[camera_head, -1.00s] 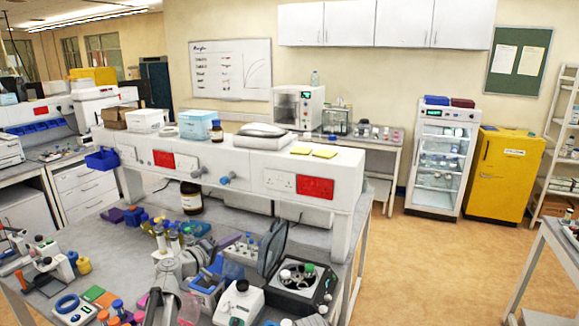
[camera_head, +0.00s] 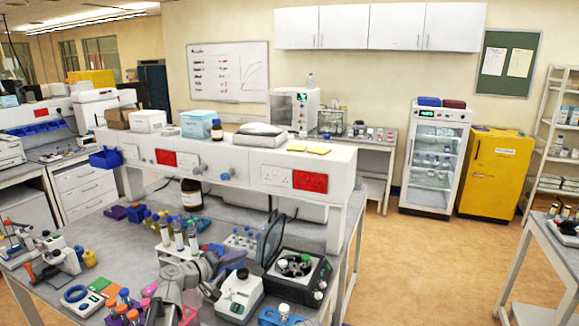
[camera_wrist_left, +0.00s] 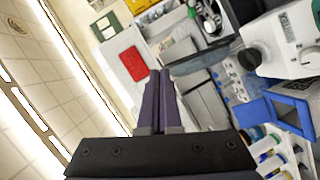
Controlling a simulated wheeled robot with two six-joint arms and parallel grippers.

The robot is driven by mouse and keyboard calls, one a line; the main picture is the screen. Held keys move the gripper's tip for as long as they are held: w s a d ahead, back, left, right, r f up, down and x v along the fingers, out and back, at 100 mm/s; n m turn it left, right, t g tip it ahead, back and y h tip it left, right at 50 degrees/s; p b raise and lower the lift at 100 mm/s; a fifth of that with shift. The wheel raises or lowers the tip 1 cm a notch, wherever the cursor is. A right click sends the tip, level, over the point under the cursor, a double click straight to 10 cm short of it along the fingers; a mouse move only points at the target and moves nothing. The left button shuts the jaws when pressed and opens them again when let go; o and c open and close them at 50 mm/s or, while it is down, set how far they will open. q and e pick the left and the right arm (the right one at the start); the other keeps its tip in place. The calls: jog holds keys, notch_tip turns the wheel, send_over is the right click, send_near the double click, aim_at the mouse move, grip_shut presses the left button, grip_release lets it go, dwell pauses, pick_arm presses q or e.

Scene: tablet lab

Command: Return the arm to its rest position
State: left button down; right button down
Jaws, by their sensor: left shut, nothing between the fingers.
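My left arm (camera_head: 182,278) comes up from the bottom of the head view, low over the front of the bench. It stands among a tube rack, a white device and colored-cap tubes. In the left wrist view my left gripper (camera_wrist_left: 159,78) has its two dark fingers together, with nothing between them. The fingertips show against the bench clutter and the white shelf front with its red panel. My right gripper is not in view.
An open centrifuge (camera_head: 291,272) stands right of my arm, with a white device (camera_head: 240,296) nearer. A white tube rack (camera_head: 178,252) is just behind the arm. Colored-cap tubes (camera_head: 124,304) stand at its left. The raised white shelf (camera_head: 230,165) spans the bench behind. Floor is open at right.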

pick_arm(q)
jog(key=s+d+f+m+g+y, duration=0.25)
jog(key=s+f+g, duration=0.35)
jog(key=s, duration=0.4)
jog(key=s+d+f+m+g+y, duration=0.1)
jog(key=s+f+m+g+y, duration=0.2)
jog(key=s+f, duration=0.6)
jog(key=s+a+f+g+y, duration=0.2)
jog(key=s+a+y, duration=0.25)
jog(key=s, duration=0.25)
jog(key=s+d+f+m+b, duration=0.2)
jog(key=s+d, duration=0.1)
jog(key=d, duration=0.2)
jog(key=s+d+f+m+g+y+b, duration=0.1)
jog(key=s+d+f+b, duration=0.1)
jog(key=d, duration=0.3)
jog(key=shift+s+m, duration=0.35)
jog(key=shift+s, duration=0.25)
